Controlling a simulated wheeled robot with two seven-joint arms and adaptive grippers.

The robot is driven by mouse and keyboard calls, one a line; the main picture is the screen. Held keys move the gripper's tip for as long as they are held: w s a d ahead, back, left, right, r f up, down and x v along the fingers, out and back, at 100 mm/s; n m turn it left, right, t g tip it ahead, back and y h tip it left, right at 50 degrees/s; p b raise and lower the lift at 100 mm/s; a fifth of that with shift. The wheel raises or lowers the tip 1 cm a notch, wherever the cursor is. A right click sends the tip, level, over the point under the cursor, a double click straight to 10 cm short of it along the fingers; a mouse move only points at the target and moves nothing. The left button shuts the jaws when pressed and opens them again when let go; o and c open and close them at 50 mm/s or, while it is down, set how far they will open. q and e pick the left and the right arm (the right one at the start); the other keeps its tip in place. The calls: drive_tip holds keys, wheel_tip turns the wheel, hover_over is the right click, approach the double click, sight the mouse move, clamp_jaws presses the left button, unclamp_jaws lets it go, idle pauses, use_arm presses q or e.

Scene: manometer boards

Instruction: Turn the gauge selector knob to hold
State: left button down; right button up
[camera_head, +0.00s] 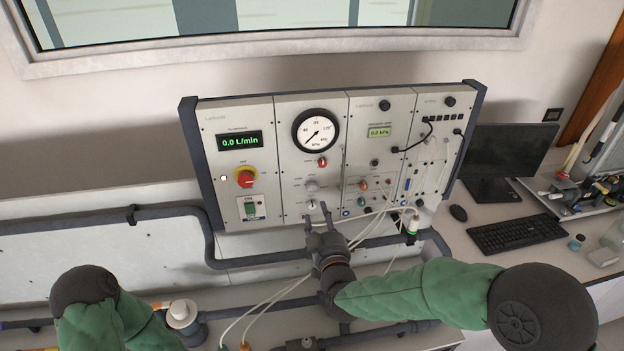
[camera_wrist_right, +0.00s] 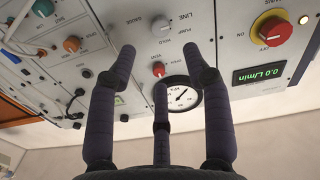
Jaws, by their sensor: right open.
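The grey gauge selector knob (camera_head: 311,186) is on the panel with the round gauge (camera_head: 315,131), below a small red knob (camera_head: 322,162). In the right wrist view the selector knob (camera_wrist_right: 160,25) shows beyond my fingertips, with small labels around it, one reading LINE. Its exact pointing direction is too small to tell. My right gripper (camera_head: 319,214) is open in front of the lower part of this panel, fingers spread toward the board. In its wrist view the gripper (camera_wrist_right: 159,52) holds nothing. My left arm shows at the lower left, but its gripper is out of view.
A yellow-ringed red knob (camera_head: 245,179) and a green switch (camera_head: 250,209) are on the left panel. White tubes and black cables (camera_head: 412,140) cross the right panels. A dark pipe (camera_head: 209,240) runs below the board. A keyboard (camera_head: 516,232) and monitor stand right.

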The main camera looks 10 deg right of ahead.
sight(312, 189)
drive_tip(key=w+p, duration=0.1)
drive_tip(key=w, duration=0.9)
drive_tip(key=shift+w, duration=0.35)
drive_tip(key=shift+r, duration=0.1)
clamp_jaws()
